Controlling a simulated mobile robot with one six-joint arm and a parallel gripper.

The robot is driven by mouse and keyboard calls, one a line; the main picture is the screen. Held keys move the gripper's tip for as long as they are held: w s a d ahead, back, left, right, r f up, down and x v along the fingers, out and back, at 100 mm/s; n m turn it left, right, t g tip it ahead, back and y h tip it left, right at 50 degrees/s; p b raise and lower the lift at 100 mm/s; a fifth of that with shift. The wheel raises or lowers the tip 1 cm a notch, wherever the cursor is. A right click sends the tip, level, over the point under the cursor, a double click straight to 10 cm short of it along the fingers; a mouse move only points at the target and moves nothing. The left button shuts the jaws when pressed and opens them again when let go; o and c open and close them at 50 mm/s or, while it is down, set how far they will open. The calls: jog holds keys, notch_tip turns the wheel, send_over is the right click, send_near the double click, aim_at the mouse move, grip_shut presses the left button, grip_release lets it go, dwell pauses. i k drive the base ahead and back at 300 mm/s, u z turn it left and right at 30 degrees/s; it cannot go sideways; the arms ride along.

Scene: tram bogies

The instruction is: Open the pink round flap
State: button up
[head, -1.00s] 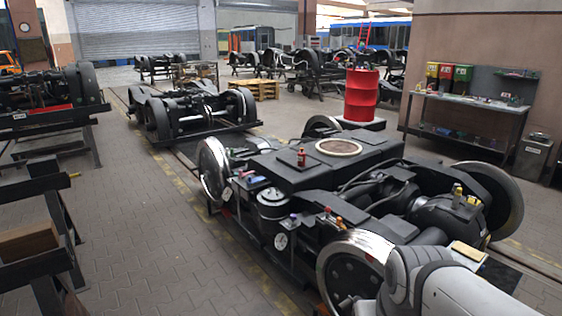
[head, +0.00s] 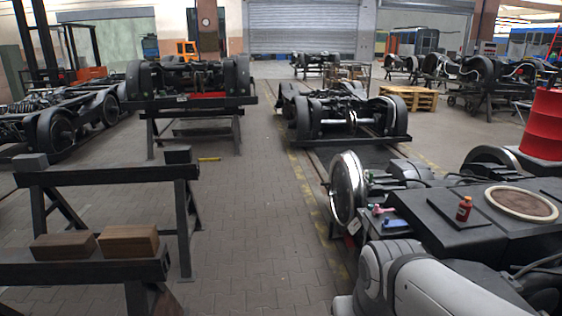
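No pink round flap can be made out in the head view. The near bogie (head: 440,222) stands at the lower right, partly hidden by my arm. A small pink item (head: 380,210) lies on its left end beside a blue block, too small to tell what it is. A round plate with a cream ring and brown middle (head: 521,204) lies on the bogie's top. My white and grey arm shows at the lower right, in front of the bogie. My gripper is out of view.
A black stand (head: 110,177) with wooden blocks (head: 128,241) is at the left front. A red bottle (head: 464,208) stands on the bogie and a red drum (head: 543,125) behind it. Other bogies stand further back. The paved floor (head: 255,215) between stand and bogie is clear.

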aim_at(378, 211)
jog(key=u, duration=0.1)
jog(key=i, duration=1.5)
jog(key=z, duration=0.5)
jog(key=i, duration=2)
jog(key=z, duration=0.75)
